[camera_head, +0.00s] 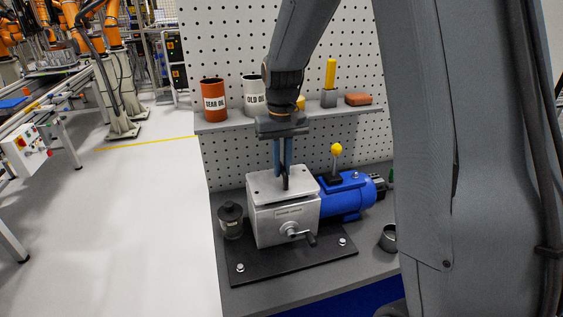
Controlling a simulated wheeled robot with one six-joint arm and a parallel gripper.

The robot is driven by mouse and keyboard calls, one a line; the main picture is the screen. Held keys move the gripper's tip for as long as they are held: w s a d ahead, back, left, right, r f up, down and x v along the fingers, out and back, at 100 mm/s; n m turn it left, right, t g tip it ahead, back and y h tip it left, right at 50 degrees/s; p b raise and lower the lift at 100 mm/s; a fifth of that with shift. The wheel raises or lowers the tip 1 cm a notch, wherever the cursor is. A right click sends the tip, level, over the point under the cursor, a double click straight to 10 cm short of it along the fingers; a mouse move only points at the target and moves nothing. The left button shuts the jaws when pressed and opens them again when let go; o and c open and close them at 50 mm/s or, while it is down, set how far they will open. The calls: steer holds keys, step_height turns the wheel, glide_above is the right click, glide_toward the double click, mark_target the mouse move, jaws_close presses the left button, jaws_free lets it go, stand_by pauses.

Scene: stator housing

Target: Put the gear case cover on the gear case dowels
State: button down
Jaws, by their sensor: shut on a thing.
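The gear case (268,230) is a grey metal box with a nameplate and a crank on its front, on a dark base plate (262,268). The gear case cover (262,184) is a flat light grey plate at the top of the case. My gripper (284,184) points down from above and is shut on the cover near its middle. A thin dark line shows between the cover and the case at the front right, so I cannot tell whether the cover sits fully down. The dowels are hidden.
A blue motor (345,197) stands right of the case, with a yellow-knobbed lever (336,150) beside it. A dark canister (231,220) stands close on the left. Behind, a shelf (225,123) holds a red gear oil can (214,101) and a white old oil can (255,97).

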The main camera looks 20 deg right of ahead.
steer(key=shift+f+b, duration=0.5)
steer(key=shift+f, duration=0.55)
stand_by(0.7)
steer(key=c, duration=1.4)
jaws_free()
steer(key=shift+c, duration=0.2)
steer(key=shift+r, duration=0.15)
steer(key=shift+r+p, duration=0.35)
steer(key=shift+p, duration=0.1)
steer(key=shift+r+p, duration=1.25)
steer(key=shift+r, duration=0.5)
step_height(320, 180, up, 8)
steer(key=b, duration=0.3)
